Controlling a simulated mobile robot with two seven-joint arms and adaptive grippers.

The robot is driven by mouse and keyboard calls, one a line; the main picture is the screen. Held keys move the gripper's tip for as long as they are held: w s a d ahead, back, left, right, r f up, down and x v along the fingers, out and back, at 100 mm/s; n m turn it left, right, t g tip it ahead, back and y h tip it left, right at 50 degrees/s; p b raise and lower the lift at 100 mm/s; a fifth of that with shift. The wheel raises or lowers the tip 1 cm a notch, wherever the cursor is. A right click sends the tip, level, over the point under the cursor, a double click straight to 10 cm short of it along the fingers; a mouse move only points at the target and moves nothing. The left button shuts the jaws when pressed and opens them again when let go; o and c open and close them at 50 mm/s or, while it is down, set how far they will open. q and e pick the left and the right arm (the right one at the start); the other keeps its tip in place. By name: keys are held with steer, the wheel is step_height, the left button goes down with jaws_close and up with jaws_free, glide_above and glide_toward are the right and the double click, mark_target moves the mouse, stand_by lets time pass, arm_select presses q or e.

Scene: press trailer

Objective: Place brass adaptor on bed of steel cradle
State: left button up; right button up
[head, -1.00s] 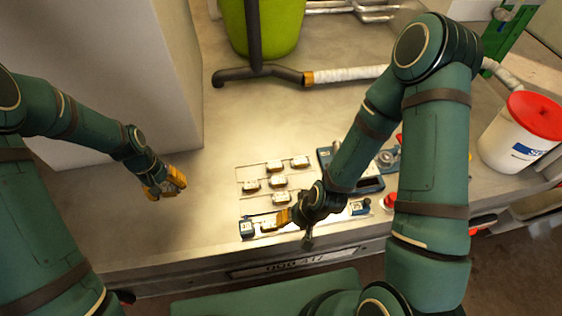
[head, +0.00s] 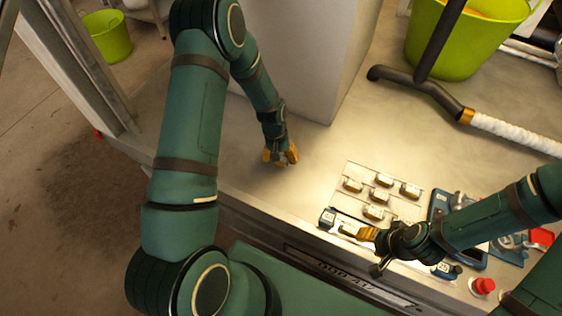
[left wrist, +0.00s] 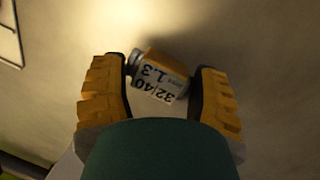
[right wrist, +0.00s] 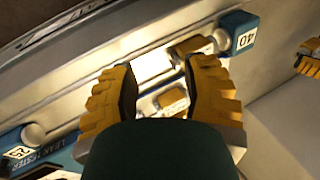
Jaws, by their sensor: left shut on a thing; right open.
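My left gripper (head: 280,157) hangs over the bare bench, left of the rack. In the left wrist view it is shut on a small brass adaptor (left wrist: 158,78) with a white label reading 32/40 and 1.3. The steel cradle (right wrist: 146,64) runs along the bench front, with a blue block marked 40 (right wrist: 240,34) at one end; that block also shows in the head view (head: 327,217). Another brass piece (right wrist: 190,47) sits beside it. My right gripper (head: 367,233) is open just above the cradle, with nothing clearly between its fingers.
Several brass pieces (head: 382,181) sit in a steel rack behind the cradle. A pale cabinet (head: 300,60) stands behind my left gripper. Bench left of the rack is bare.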

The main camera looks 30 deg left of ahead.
mark_target(281, 162)
arm_select(q)
steer(key=shift+f, duration=1.35)
steer(key=shift+f, duration=0.1)
steer(key=o, duration=0.8)
steer(key=shift+f+b, duration=0.1)
steer(key=shift+b, duration=0.25)
steer(key=o, duration=0.4)
